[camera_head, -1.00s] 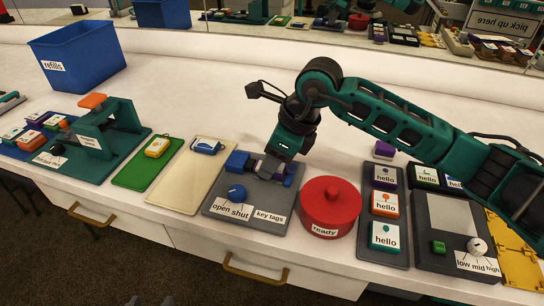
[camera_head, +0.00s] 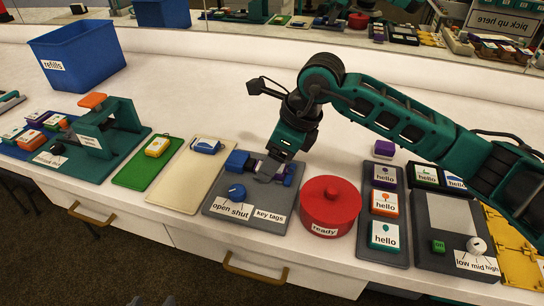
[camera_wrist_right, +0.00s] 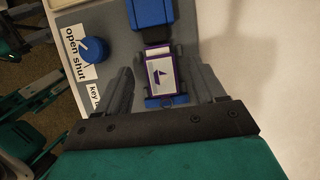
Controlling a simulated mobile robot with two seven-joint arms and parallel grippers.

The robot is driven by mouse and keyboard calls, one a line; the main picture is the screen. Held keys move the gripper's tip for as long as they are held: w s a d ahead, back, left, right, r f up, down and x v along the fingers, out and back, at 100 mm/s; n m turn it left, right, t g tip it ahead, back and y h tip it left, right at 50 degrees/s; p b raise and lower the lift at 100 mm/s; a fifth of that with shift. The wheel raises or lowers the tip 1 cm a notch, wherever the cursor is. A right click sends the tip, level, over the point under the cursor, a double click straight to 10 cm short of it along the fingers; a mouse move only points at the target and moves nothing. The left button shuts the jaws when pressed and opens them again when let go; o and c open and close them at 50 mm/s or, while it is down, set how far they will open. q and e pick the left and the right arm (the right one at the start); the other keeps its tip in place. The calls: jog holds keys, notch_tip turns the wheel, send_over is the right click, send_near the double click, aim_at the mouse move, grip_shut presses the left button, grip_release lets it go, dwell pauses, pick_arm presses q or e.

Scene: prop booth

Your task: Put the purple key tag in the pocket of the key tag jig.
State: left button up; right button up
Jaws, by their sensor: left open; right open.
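The key tag jig (camera_head: 240,208) is a dark grey plate with a blue knob (camera_head: 237,192) on it, labelled "open shut" and "key tags". In the right wrist view the purple key tag (camera_wrist_right: 161,77), white-faced with a purple emblem, lies face up at the jig's pocket between the blue blocks. It looks lined up with them; whether it is fully seated I cannot tell. My right gripper (camera_wrist_right: 163,90) is open, its fingers on either side of the tag and apart from it. In the head view this gripper (camera_head: 272,168) is over the jig and partly hides the tag. My left gripper is not in view.
A red lidded pot (camera_head: 330,212) labelled "ready" stands close right of the jig. A cream tray (camera_head: 185,188) with a blue tag (camera_head: 206,146) is left of it. A rack of "hello" tags (camera_head: 397,253) stands further right. The table behind the jig is clear.

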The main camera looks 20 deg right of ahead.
jog(key=p+v, duration=0.1)
jog(key=v, duration=1.1)
jog(key=shift+p, duration=0.35)
jog(key=shift+d, duration=0.1)
jog(key=shift+s, duration=0.15)
